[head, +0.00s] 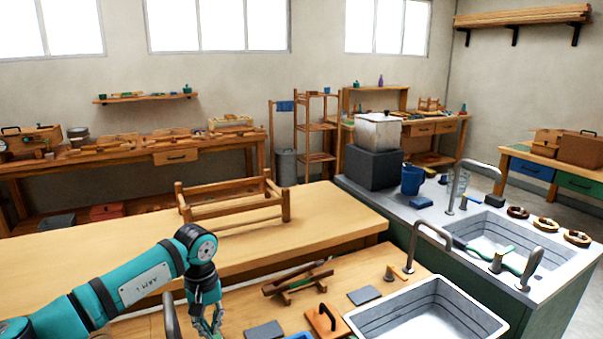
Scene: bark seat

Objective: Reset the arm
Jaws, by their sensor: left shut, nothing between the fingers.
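My left arm comes in from the lower left, teal and black, and is bent down at the wrist. My left gripper (212,326) points downward at the bottom edge of the head view, over the near wooden bench. Its fingers are close together with nothing seen between them, and the tips are partly cut off by the frame edge. My right arm and gripper are not in the head view.
A wooden seat frame (233,199) stands on the long bench (130,247). A wooden rack (298,281), a brown handled block (324,319) and a grey basin (428,316) lie right of the gripper. A blue jug (412,180) stands on the sink counter.

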